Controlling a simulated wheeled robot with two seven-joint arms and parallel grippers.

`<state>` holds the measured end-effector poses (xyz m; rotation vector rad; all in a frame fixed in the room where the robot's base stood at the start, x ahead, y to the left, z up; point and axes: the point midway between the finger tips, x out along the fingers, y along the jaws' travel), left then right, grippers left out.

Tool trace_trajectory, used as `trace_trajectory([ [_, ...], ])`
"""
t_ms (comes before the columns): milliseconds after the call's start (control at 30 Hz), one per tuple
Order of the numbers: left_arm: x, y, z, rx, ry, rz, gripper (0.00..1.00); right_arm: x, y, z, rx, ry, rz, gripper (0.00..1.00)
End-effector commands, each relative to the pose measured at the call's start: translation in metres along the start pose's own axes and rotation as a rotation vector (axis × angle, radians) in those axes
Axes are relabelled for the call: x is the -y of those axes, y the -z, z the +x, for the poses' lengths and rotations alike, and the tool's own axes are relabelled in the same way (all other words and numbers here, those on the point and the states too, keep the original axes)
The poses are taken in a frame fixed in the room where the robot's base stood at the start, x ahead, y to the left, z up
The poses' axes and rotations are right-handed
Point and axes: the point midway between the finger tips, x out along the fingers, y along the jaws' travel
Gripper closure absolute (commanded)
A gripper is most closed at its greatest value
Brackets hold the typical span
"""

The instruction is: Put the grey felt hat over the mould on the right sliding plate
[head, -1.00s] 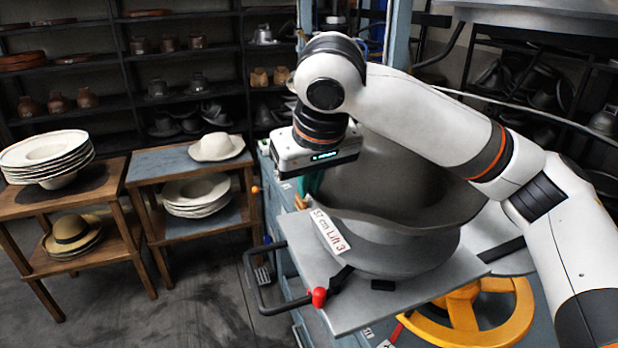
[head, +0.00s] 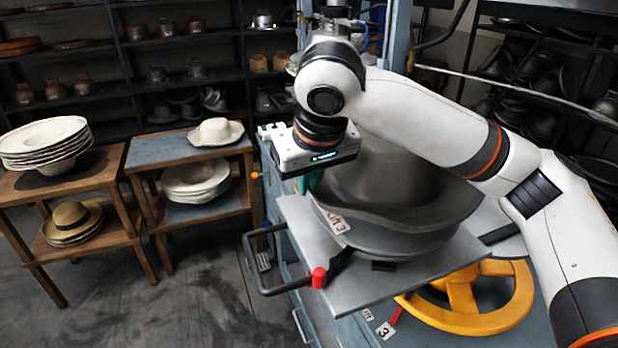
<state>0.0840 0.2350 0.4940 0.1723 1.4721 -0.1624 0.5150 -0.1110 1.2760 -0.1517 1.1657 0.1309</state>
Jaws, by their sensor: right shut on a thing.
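The grey felt hat (head: 440,203) is over the mould (head: 390,243) on the sliding plate (head: 345,290), its wide brim hanging across the mould's upper edge and part of its label. My right gripper (head: 308,184) is shut on the hat's left brim, with its green fingertips mostly hidden below the gripper body. My right arm crosses above the hat and hides part of the crown. I cannot tell whether the brim rests fully on the mould. My left gripper is not in view.
A yellow handwheel (head: 470,305) lies below the plate at the right. A black handle (head: 265,275) and red knob (head: 318,277) are at the plate's left. Wooden tables with pale hats (head: 215,132) stand at left. Shelves (head: 110,95) line the back; the floor between is clear.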

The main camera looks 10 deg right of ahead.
Motion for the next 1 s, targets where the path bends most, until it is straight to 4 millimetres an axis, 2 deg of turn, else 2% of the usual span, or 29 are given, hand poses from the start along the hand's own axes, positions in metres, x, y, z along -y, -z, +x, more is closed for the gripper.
trace_trajectory([
  [1000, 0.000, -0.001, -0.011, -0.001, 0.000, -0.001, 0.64, 0.000, 0.000, 0.000, 0.000, 0.000, 0.000, 1.00],
])
